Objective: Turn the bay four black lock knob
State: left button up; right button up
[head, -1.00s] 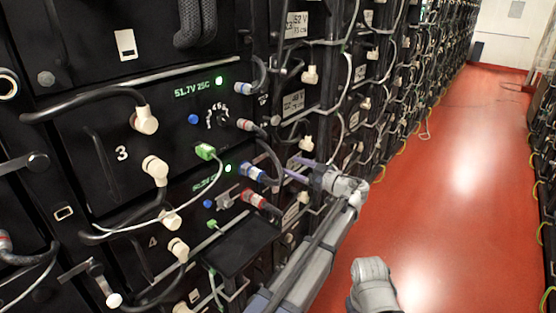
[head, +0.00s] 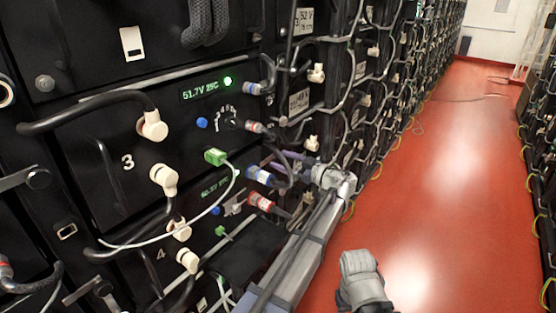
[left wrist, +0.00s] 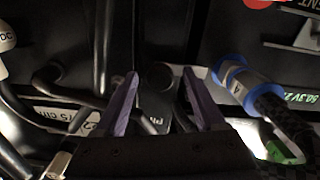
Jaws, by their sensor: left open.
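Bay four is the unit marked 4 (head: 160,254), low in the head view, below bay three. My left gripper (head: 281,164) reaches in from the lower right, beside the blue-ringed connector (head: 260,175) and the red-ringed connector (head: 261,202). In the left wrist view its two purple fingers (left wrist: 158,88) are open and empty. A dark round knob (left wrist: 158,76) shows between and beyond the fingertips; I cannot tell how far. It looks like the black lock knob, but is dim. In the head view I cannot make this knob out behind the gripper and cables.
Black cables loop close to the gripper. A blue-ringed connector (left wrist: 232,75) and its braided cable lie right of the fingers in the wrist view. A green plug (head: 216,156) with a white cable hangs at bay three.

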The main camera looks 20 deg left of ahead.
pick_arm(q)
grip_shut()
dwell(0.5)
jog(key=m, duration=0.8)
jog(key=shift+m, duration=0.4)
jog(key=m, duration=0.4)
jog(key=shift+m, duration=2.5)
jog(key=shift+w, duration=0.1)
